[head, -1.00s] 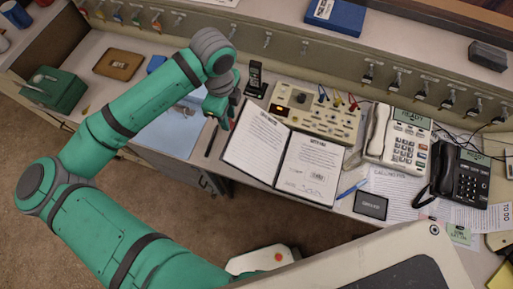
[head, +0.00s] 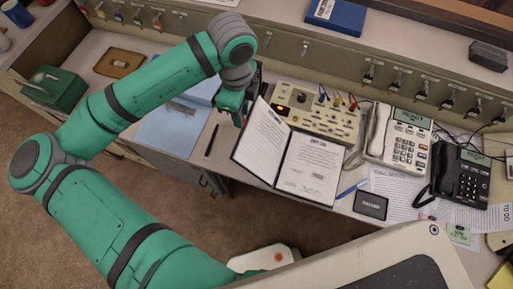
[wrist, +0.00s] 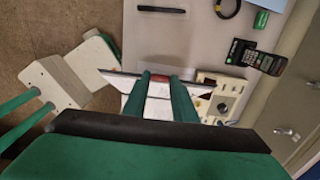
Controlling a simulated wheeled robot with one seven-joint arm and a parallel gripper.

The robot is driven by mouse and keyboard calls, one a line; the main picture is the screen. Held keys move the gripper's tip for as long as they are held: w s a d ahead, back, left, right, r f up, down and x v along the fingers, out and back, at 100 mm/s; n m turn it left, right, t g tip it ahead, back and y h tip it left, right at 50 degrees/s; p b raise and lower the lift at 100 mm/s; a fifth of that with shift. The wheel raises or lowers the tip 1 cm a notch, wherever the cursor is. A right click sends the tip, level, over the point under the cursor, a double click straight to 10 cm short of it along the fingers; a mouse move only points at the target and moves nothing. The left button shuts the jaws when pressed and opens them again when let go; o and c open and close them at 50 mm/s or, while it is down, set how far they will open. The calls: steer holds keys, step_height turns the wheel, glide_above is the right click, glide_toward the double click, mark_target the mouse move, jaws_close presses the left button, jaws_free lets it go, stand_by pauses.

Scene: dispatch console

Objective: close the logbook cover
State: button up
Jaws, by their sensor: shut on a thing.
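The logbook lies open on the desk. Its right page (head: 309,170) is flat and printed. Its left cover (head: 262,142), with a printed sheet on its inner face, is tilted up off the desk along its outer edge. My gripper (head: 240,112) is at that outer edge, near the far corner, and is shut on it. In the wrist view the fingers (wrist: 162,82) pinch the cover, which shows nearly edge-on as a thin board (wrist: 122,78). The fingertips are partly hidden in the head view.
A switch panel (head: 318,113) stands just behind the logbook. A white phone (head: 398,140) and a black phone (head: 462,178) are to the right. A black pen (head: 211,140) lies left of the cover. A blue pen (head: 352,188) and a dark box (head: 370,205) are at the right.

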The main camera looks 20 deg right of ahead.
steer(key=shift+s+d+r, duration=0.35)
steer(key=shift+d+r, duration=0.15)
steer(key=shift+d, duration=0.1)
steer(key=shift+s+d+r, duration=0.3)
steer(key=shift+d+r, duration=0.15)
steer(key=shift+d, duration=0.1)
steer(key=s+d+r, duration=0.2)
steer(key=s+d, duration=0.2)
steer(key=d, duration=0.1)
steer(key=shift+r, duration=0.3)
steer(key=s+d, duration=0.7)
steer(key=d, duration=0.3)
steer(key=shift+s+d+f, duration=0.15)
steer(key=shift+s+f, duration=0.1)
steer(key=shift+s, duration=0.1)
stand_by(1.1)
steer(key=shift+s+d+f, duration=0.3)
steer(key=shift+s+d, duration=0.15)
steer(key=shift+d, duration=0.15)
steer(key=shift+s+d+f, duration=0.3)
steer(key=shift+s+d, duration=0.1)
steer(key=shift+d, duration=0.15)
steer(key=o, duration=0.9)
steer(key=shift+w, duration=0.1)
